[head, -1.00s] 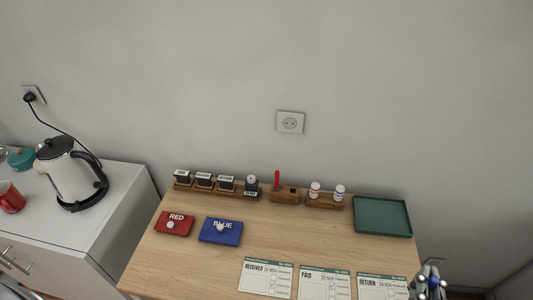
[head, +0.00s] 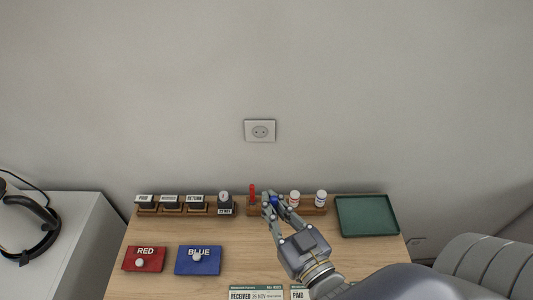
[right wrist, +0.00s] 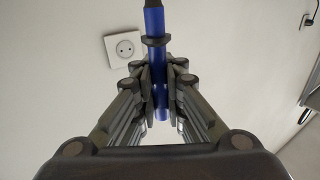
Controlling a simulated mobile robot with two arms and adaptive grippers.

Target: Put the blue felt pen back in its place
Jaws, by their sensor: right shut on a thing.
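My right gripper (head: 272,204) is shut on the blue felt pen (head: 274,199), of which only a small blue part shows in the head view. In the right wrist view the blue pen (right wrist: 155,50) stands lengthwise between the two fingers, with a dark collar above them. The gripper is at the wooden pen holder (head: 251,210), to the right of the red pen (head: 252,192) that stands upright in it. The fingers hide the holder's other slot, and I cannot tell whether the pen's lower end is inside it. My left gripper is not in view.
Several stamps (head: 170,201) stand in a rack on the left. Two white bottles (head: 294,198) stand right of my gripper. A green tray (head: 367,216) is at the back right. Red (head: 145,258) and blue (head: 198,260) ink pads and forms (head: 255,292) lie in front.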

